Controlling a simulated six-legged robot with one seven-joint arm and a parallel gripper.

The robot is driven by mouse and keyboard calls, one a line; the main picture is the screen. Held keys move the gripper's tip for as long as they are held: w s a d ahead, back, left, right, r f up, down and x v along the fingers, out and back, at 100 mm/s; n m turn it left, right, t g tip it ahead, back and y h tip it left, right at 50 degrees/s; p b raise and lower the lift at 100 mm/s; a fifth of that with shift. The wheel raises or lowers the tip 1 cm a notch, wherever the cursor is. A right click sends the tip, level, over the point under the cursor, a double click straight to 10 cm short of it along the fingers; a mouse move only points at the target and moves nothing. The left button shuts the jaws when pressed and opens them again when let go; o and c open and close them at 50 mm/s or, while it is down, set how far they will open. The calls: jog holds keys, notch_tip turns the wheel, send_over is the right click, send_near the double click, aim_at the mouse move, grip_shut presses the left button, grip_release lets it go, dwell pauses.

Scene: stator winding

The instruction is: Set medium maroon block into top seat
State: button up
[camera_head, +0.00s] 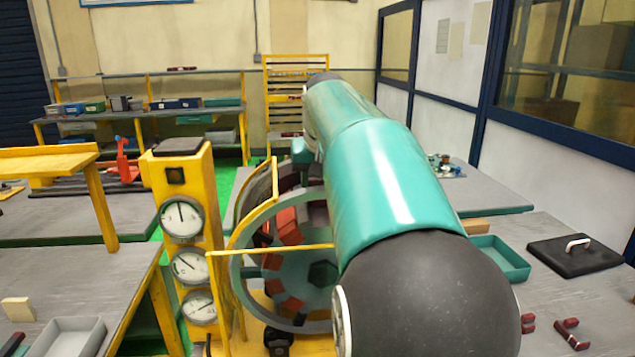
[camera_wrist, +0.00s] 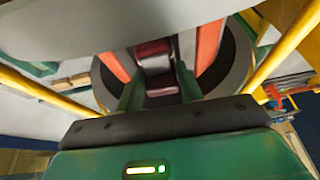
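The maroon block (camera_wrist: 160,84) shows in the wrist view between the two green fingers of my gripper (camera_wrist: 160,94), which look closed against its sides. A second maroon surface (camera_wrist: 153,48) lies just beyond it; I cannot tell whether it is the same block. The stator ring (camera_head: 240,265) stands upright in the head view, with orange-red pieces around its inside. In the wrist view, orange pieces (camera_wrist: 208,46) flank the maroon surfaces on both sides. My arm hides the ring's right side and my gripper in the head view. Whether the block touches its seat cannot be told.
Yellow rods (camera_head: 270,249) cross close to the ring. A yellow post with gauges (camera_head: 182,219) stands left of it. On the right table lie a green tray (camera_head: 500,262), a black lid (camera_head: 575,257) and small dark-red pieces (camera_head: 571,334).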

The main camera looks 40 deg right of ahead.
jog(key=o, duration=0.5)
jog(key=shift+f, duration=0.1)
jog(key=shift+c, duration=0.2)
jog(key=v, duration=1.4)
